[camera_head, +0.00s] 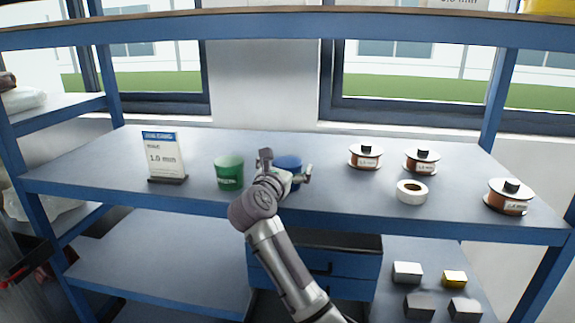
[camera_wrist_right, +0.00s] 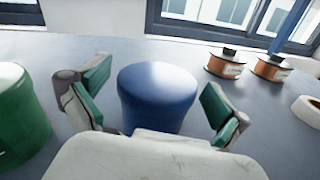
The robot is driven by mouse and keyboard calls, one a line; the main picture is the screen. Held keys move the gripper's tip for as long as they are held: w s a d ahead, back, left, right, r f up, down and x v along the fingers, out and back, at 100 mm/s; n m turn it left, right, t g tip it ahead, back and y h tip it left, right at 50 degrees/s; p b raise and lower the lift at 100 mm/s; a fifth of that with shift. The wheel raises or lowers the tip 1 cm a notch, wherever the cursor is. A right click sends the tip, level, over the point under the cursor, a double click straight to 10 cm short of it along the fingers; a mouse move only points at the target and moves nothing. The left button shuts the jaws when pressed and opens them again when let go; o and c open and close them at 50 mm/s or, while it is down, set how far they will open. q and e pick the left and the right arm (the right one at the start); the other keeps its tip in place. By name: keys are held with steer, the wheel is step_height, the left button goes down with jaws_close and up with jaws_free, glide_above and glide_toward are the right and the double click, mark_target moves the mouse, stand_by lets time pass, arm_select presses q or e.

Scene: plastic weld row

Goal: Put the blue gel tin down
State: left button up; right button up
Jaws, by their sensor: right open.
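The blue gel tin (camera_head: 289,163) stands upright on the middle shelf in the head view, partly hidden behind my right gripper (camera_head: 285,172). In the right wrist view the blue gel tin (camera_wrist_right: 158,95) sits between the two green-padded fingers of the right gripper (camera_wrist_right: 154,100). The gripper is open, with a gap between each finger and the tin. The tin's lower front is hidden by the gripper's palm. My left gripper is not in view.
A green tin (camera_head: 229,172) stands left of the blue tin, near the gripper. A sign (camera_head: 164,158) is farther left. Wire spools (camera_head: 366,157) and a white tape roll (camera_head: 412,191) are to the right. An upper shelf edge (camera_head: 270,28) spans above.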

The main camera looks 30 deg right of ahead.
steer(key=b+v, duration=0.6)
steer(key=v, duration=0.6)
steer(key=shift+b, duration=0.35)
steer(key=shift+r, duration=0.1)
